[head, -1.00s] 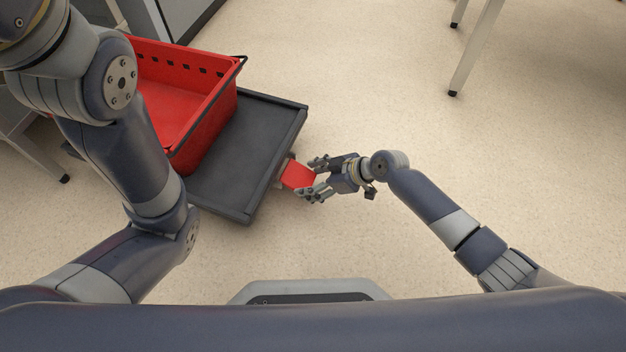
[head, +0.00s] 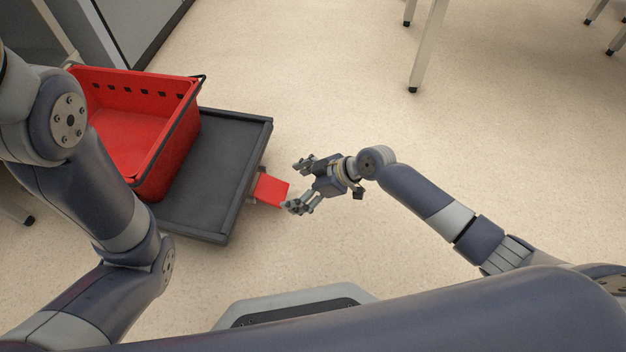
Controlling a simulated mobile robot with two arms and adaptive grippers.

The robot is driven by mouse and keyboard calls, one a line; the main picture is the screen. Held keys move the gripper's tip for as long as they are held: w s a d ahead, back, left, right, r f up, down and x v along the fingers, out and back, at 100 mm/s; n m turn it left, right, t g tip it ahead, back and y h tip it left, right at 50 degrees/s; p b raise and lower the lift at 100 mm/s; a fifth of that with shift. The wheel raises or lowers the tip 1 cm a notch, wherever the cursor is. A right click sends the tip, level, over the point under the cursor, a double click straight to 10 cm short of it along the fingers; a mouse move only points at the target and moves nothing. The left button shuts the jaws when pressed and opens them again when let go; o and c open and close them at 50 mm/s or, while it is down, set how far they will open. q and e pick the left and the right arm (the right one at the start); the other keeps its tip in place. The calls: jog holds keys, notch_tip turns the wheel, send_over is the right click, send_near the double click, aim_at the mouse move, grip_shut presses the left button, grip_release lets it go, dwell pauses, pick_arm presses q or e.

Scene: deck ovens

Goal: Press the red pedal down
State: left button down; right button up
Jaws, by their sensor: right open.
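The red pedal (head: 270,190) sticks out from the right end of a dark grey platform cart (head: 225,140), low over the floor. My right gripper (head: 293,185) is open, its fingers spread and pointing left toward the pedal. The lower finger overlaps or lies very close to the pedal's right edge in the picture; I cannot tell whether they touch. Nothing is between its fingers except perhaps the pedal's edge. My left arm comes in from the left, and its gripper is outside the picture.
A red crate (head: 185,125) stands on the left part of the cart. Pale table legs (head: 428,45) stand at the top right. A grey cabinet (head: 140,30) is at the top left. The speckled floor (head: 330,100) around the right gripper is clear.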

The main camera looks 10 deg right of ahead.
jog(key=v, duration=0.7)
jog(key=shift+d+r, duration=0.15)
jog(key=shift+r, duration=0.05)
jog(key=shift+s, duration=0.1)
